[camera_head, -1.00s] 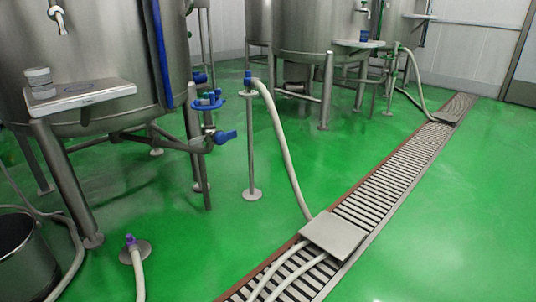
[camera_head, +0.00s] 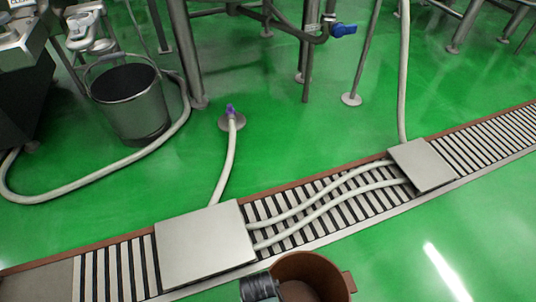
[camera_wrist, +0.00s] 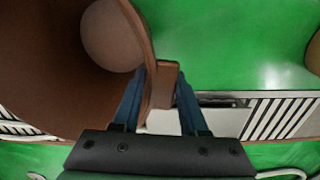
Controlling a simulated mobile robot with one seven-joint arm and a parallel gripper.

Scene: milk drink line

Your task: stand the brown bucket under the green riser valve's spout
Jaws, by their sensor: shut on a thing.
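The brown bucket (camera_head: 312,268) is at the bottom edge of the head view, its open top facing up and its lower part cut off. A small tab sticks out on its right side. My gripper (camera_head: 260,287) is at its left rim. In the wrist view, the blue fingers of my gripper (camera_wrist: 162,90) are shut on a brown tab at the rim of the bucket (camera_wrist: 45,75). A pale round shape shows inside the bucket; I cannot tell what it is. The green riser valve and its spout are not in view now.
A grated floor drain (camera_head: 350,205) crosses diagonally, with pale hoses and two grey cover plates (camera_head: 205,245) (camera_head: 423,165). A grey metal bucket (camera_head: 132,105) stands at upper left. A purple-topped fitting (camera_head: 230,112) and blue-handled valve (camera_head: 343,30) stand beyond. Green floor at right is clear.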

